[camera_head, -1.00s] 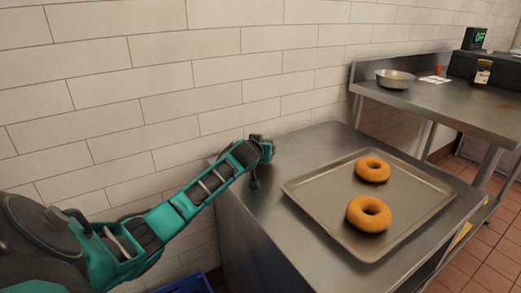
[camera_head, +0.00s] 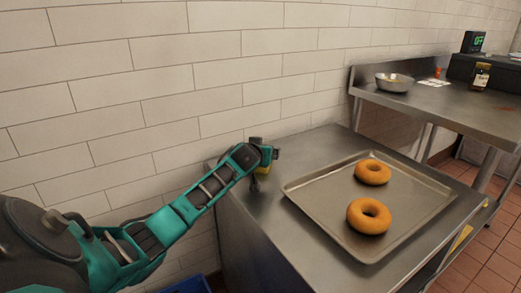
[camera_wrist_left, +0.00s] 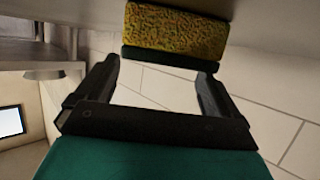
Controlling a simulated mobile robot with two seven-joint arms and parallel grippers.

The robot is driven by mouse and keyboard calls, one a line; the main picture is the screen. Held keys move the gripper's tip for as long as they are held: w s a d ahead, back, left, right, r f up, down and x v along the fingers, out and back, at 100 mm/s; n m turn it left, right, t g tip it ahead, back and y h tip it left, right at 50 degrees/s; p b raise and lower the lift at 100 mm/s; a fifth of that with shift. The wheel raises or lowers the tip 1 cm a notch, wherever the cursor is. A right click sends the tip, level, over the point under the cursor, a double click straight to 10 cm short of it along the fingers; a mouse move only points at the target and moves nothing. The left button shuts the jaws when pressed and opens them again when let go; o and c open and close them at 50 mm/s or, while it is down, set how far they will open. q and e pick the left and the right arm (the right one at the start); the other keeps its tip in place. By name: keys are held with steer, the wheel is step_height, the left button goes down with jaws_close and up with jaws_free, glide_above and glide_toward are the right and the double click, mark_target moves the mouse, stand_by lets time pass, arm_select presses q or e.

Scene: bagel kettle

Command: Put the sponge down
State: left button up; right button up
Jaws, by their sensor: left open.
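My left gripper (camera_head: 264,156) is above the back left corner of the near steel table (camera_head: 290,155), beside the wall. In the left wrist view the gripper (camera_wrist_left: 158,68) is open, with its two dark fingers apart. A sponge (camera_wrist_left: 175,30), mottled yellow with a dark green layer, is just past the fingertips in that view, against the grey surface. No finger visibly closes on it. In the head view the sponge is mostly hidden by the gripper and too small to make out well. My right gripper is not in view.
A metal tray (camera_head: 318,222) with two bagels (camera_head: 372,172) (camera_head: 368,216) lies on the near table, right of the gripper. A second table (camera_head: 450,108) at the back right holds a metal bowl (camera_head: 394,84) and a jar (camera_head: 480,75). The tiled wall is close behind.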

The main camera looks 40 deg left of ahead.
arm_select(q)
steer(key=shift+s+d+f, duration=0.1)
steer(key=shift+d+f, duration=0.1)
steer(key=shift+f, duration=0.65)
steer(key=shift+r, duration=0.15)
steer(key=r+p+v, duration=0.1)
steer(key=p+v, duration=0.3)
steer(key=v, duration=0.8)
steer(key=shift+a+r, duration=0.25)
steer(key=shift+r, duration=0.05)
